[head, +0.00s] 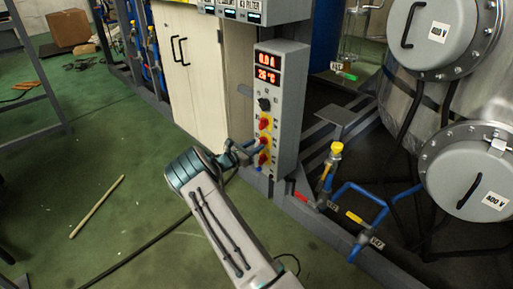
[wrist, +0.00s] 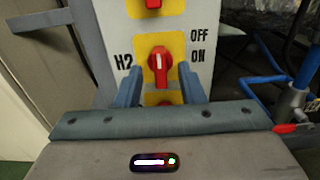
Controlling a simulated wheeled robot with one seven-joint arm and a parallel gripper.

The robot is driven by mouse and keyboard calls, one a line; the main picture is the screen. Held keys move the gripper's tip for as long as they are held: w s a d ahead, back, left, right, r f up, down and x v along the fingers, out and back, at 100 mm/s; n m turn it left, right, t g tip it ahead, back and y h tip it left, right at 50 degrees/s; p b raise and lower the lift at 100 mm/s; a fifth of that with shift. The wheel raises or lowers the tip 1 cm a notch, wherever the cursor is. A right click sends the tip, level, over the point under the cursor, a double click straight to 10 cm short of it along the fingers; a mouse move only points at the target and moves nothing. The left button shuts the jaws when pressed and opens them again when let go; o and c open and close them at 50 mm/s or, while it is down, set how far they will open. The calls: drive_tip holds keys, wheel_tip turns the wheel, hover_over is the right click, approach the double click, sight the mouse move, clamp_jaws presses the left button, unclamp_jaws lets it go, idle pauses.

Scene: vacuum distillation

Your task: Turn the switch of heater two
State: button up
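The heater two switch is a red knob (wrist: 160,62) on a yellow plate marked H2, with OFF and ON printed to its right. Its white mark points roughly upward. It sits on the grey control box (head: 286,75), among several knobs in a column. My gripper (head: 250,150) is in front of the lower part of this box. In the wrist view my gripper (wrist: 160,84) is open, one blue-grey finger on each side of the red knob's lower part. I cannot tell whether the fingers touch it.
Another red knob (wrist: 153,3) is just above, and a yellow plate shows below between my fingers. Blue pipes with a yellow-capped valve (head: 336,148) stand right of the box. A pale cabinet (head: 190,75) is to the left. A stick (head: 97,206) lies on the green floor.

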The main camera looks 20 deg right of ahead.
drive_tip(key=shift+w+d, duration=0.25)
drive_tip(key=shift+d, duration=0.45)
clamp_jaws()
drive_tip(key=m+b, duration=0.4)
drive_tip(key=m, duration=0.2)
drive_tip(key=m+b, duration=0.5)
drive_tip(key=m, duration=0.1)
drive_tip(key=m+b, duration=0.4)
drive_tip(key=m, duration=0.1)
drive_tip(key=shift+s+f+m+b, duration=0.3)
drive_tip(key=shift+f+m+b, duration=0.1)
